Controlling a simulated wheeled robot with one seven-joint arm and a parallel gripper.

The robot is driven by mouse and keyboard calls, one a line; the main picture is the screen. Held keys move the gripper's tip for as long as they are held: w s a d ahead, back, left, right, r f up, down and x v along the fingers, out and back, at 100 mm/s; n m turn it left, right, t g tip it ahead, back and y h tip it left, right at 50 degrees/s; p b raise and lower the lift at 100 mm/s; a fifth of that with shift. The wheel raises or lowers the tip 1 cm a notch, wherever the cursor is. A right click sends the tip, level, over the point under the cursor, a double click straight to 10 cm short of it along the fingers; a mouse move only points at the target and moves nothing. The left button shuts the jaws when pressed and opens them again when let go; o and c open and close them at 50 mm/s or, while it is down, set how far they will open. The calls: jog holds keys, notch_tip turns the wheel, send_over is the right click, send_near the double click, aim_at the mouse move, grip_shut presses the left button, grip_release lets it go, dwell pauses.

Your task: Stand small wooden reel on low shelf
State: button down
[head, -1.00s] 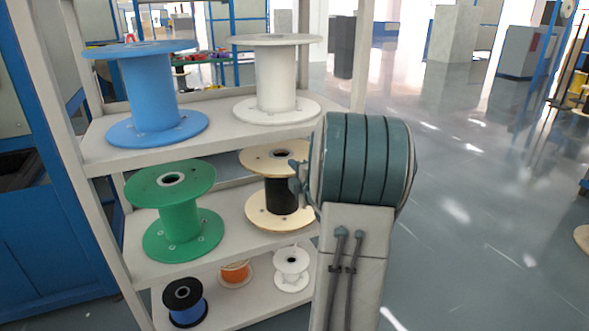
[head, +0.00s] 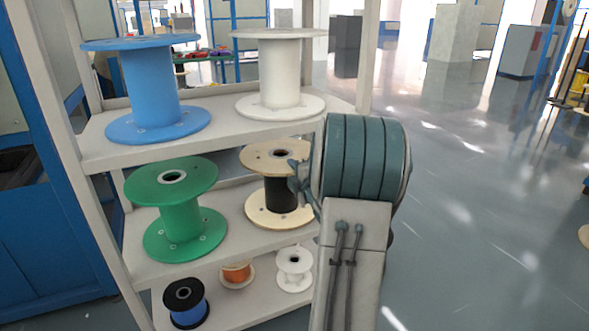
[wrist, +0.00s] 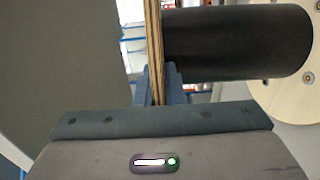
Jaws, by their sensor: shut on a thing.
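The wooden reel (head: 262,156) has pale round flanges and a black-wound core, and is upright at the right of the middle shelf (head: 232,239). Whether its lower flange bears on the shelf is unclear. My gripper (head: 300,176) is at its right side, partly hidden by my arm. In the wrist view my gripper (wrist: 156,92) is shut on the rim of one flange (wrist: 154,40); the black core (wrist: 235,42) and the other flange (wrist: 291,92) show to the right. The low shelf (head: 238,311) is below.
A green reel (head: 172,190) stands left on the middle shelf. A blue reel (head: 150,85) and a white reel (head: 279,75) stand above. Black-blue (head: 186,302), orange (head: 236,273) and small white (head: 294,268) reels stand on the low shelf. The floor at right is open.

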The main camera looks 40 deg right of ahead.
jog(key=shift+f, duration=0.2)
dwell(0.7)
jog(key=c, duration=1.5)
grip_release()
jog(key=shift+o, duration=0.2)
jog(key=shift+f, duration=0.15)
